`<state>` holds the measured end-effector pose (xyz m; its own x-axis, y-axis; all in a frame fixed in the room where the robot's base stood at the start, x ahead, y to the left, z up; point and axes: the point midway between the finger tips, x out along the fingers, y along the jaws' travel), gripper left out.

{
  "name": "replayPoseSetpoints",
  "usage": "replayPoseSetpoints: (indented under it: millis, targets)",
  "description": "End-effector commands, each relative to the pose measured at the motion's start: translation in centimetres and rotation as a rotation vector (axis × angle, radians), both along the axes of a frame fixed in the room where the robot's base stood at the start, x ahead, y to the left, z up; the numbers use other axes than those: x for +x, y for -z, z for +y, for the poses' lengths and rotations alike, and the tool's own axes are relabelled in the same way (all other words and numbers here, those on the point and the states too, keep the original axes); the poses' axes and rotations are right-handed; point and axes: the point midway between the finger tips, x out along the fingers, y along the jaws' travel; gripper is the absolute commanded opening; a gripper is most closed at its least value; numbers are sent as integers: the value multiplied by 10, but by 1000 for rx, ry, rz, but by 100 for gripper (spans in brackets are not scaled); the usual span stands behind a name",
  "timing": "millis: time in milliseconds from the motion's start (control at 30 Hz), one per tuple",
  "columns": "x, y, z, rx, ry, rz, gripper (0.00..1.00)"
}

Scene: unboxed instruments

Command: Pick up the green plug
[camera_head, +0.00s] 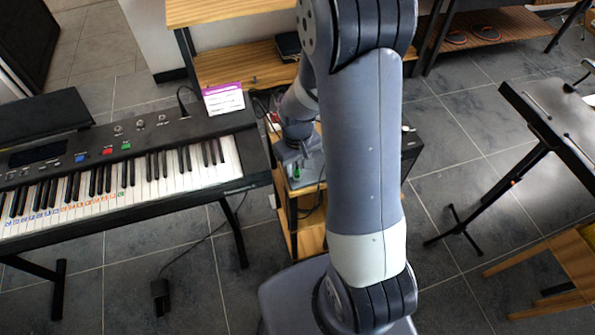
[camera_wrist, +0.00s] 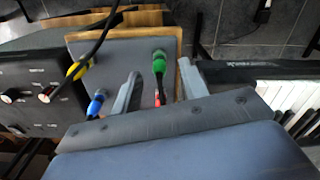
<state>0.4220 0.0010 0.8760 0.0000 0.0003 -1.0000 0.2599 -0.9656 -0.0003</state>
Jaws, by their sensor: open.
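The green plug (camera_wrist: 159,62) lies on a grey panel in the wrist view, with its dark cable running toward my gripper. It shows as a small green spot in the head view (camera_head: 297,172). My gripper (camera_wrist: 158,76) is open, with one finger on each side of the plug and its cable. I see gaps between the plug and both fingers, and cannot tell whether the fingers are level with it. In the head view, my gripper (camera_head: 299,172) is over the small wooden stand, partly hidden by my arm.
The grey panel (camera_wrist: 125,48) on a wooden board also holds a blue plug (camera_wrist: 97,103) left of my gripper and a yellow plug (camera_wrist: 77,70) farther left. A red piece (camera_wrist: 159,97) shows between the fingers. A black knobbed box (camera_wrist: 45,98) stands left; a keyboard (camera_head: 150,165) is close by.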

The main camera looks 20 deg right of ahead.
Motion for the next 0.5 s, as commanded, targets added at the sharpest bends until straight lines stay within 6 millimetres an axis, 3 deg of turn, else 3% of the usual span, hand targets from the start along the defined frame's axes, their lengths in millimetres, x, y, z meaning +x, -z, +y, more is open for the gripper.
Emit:
replayPoseSetpoints:
  millis: [300,500]
  targets:
    - [5,33,-1,0,0,3,41]
    - [5,39,-1,0,0,0,41]
